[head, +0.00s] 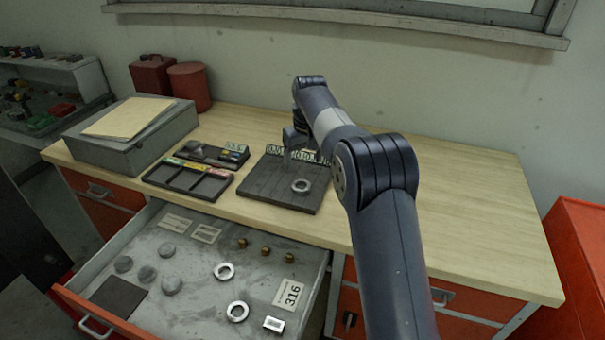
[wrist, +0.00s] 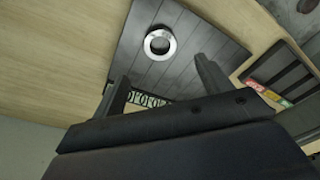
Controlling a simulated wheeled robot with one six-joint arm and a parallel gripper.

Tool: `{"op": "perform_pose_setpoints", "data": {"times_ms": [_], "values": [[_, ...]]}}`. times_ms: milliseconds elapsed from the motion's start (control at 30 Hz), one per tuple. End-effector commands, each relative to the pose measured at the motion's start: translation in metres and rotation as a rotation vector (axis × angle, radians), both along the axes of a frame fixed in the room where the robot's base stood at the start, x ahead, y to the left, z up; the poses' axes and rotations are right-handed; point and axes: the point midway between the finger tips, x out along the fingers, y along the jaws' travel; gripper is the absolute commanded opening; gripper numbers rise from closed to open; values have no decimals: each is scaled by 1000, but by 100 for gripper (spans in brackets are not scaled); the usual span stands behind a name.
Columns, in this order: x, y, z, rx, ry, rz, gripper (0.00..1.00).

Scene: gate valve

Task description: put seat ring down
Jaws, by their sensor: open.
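A silver seat ring (head: 300,186) lies flat on the dark slatted board (head: 262,192) on the workbench. It also shows in the wrist view (wrist: 160,36), on the same board (wrist: 195,35). My gripper (wrist: 160,78) is open and empty, with its two fingers apart. The ring is beyond the fingertips and apart from them. In the head view my gripper (head: 291,150) is over the back part of the board, and its fingers are hard to make out there. Two similar rings (head: 224,271) (head: 238,311) lie in the open drawer.
A divided black tray (head: 187,182) and a small black holder (head: 212,153) stand left of the board. A grey box (head: 132,140) with a folder is further left. A strip of number tags (head: 275,150) runs along the board's back edge. The open drawer (head: 205,320) juts out in front. The bench's right side is clear.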

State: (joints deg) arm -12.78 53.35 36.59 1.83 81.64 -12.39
Motion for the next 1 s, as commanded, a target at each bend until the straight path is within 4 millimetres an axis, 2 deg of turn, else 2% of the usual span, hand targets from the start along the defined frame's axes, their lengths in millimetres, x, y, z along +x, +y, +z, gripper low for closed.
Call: {"op": "perform_pose_setpoints", "data": {"times_ms": [100,233,1000], "values": [[-2,-1,16,1,-2,0,73],[-3,-2,24,0,0,0,73],[-3,-2,26,0,0,0,73]]}}
